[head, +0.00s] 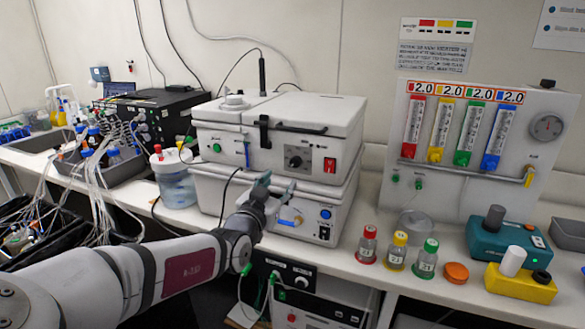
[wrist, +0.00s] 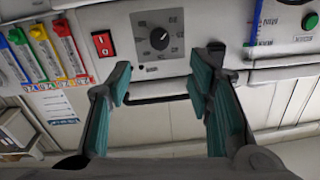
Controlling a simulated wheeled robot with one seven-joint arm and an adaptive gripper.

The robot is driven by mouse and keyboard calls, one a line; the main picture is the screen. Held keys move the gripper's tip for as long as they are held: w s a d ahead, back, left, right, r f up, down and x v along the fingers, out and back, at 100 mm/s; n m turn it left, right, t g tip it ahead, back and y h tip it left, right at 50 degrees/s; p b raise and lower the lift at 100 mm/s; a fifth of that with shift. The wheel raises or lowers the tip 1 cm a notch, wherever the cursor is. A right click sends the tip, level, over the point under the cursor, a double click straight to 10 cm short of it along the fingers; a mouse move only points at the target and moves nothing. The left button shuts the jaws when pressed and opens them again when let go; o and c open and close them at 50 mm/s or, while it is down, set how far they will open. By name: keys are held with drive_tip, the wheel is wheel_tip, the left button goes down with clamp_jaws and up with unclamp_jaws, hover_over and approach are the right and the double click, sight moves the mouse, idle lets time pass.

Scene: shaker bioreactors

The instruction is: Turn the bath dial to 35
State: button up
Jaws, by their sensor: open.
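The bath dial (head: 296,161) is a round black knob on a dark square plate, on the front of the upper white bath unit (head: 232,133). In the wrist view the dial (wrist: 158,38) shows with a pale pointer mark, and the picture is turned over. The scale figures are too small to read. My gripper (head: 276,186) is in front of the unit, below and left of the dial in the head view. Its teal fingers (wrist: 165,82) are apart with nothing between them. The dial lies beyond the fingertips, not touched.
A red rocker switch (head: 329,165) sits right of the dial. A black lid latch (head: 264,132) and handle bar are above it. A lower white unit (head: 325,212) stands beneath. Capped vials (head: 397,250) and a teal device (head: 508,243) stand on the bench to the right.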

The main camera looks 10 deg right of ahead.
sight(295, 164)
drive_tip(key=x, duration=1.1)
drive_tip(key=shift+w+d, duration=0.1)
drive_tip(key=shift+w, duration=0.05)
clamp_jaws()
